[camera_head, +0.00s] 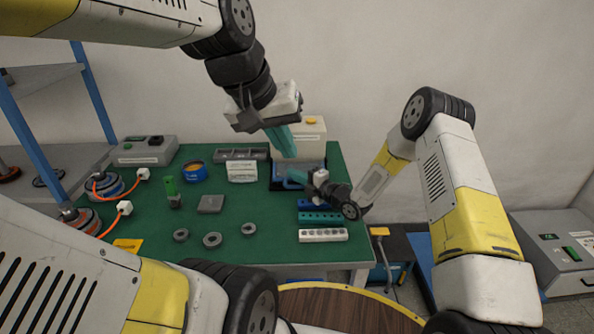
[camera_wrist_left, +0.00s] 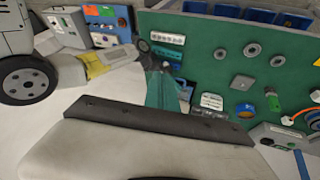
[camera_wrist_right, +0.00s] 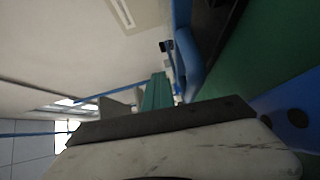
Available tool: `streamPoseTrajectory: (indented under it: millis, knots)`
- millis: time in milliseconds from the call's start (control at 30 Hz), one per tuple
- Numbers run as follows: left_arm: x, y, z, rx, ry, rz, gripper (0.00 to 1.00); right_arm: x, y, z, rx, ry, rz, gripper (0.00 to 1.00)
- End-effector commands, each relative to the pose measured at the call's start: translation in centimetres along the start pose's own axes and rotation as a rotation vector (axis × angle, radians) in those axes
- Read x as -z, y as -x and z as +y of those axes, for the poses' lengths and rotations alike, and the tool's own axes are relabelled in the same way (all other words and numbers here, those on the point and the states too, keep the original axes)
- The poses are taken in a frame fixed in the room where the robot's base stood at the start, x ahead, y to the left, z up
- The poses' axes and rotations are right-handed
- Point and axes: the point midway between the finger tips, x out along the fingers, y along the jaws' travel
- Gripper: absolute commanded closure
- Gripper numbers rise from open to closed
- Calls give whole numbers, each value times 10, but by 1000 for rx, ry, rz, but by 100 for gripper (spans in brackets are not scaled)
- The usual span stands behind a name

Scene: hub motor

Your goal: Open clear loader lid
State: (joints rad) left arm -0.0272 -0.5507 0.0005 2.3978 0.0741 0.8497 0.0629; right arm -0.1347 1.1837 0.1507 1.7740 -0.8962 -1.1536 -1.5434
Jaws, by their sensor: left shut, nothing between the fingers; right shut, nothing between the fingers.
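The loader, a beige box (camera_head: 312,131) with a yellow button on top and a blue-edged front part (camera_head: 279,184), stands at the table's back right. Its clear lid is hard to make out, so I cannot tell its angle. My left gripper (camera_head: 283,143) is shut, teal fingers pointing down in front of the beige box. My right gripper (camera_head: 296,174) is shut and empty, coming in from the right at the loader's front. In the right wrist view its teal fingers (camera_wrist_right: 157,92) are beside a curved blue part (camera_wrist_right: 187,58); contact is unclear.
The green table (camera_head: 150,218) holds several grey rings (camera_head: 212,240), a blue round part (camera_head: 194,170), a white-labelled box (camera_head: 242,171) and slotted blocks (camera_head: 320,235) right of centre. A blue-framed shelf (camera_head: 50,75) stands left.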

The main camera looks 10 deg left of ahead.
Motion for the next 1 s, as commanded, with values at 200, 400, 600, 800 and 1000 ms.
streamPoseTrajectory:
  millis: [200, 400, 600, 800, 1000]
  knots:
    - [47, -30, -13, -26, 299, -153, 100, 0, 0, 0, 0, 0, 0, 100]
    - [88, -66, -35, -59, 576, -280, 100, 0, 0, 0, 0, 0, 0, 100]
    - [122, -112, -67, -101, 853, -402, 100, 0, 0, 0, 0, 0, 0, 100]
    - [147, -164, -110, -155, 1129, -519, 100, 0, 0, 0, 0, 0, 0, 100]
    - [159, -220, -162, -223, 1400, -633, 100, 0, 0, 0, 0, 0, 0, 100]
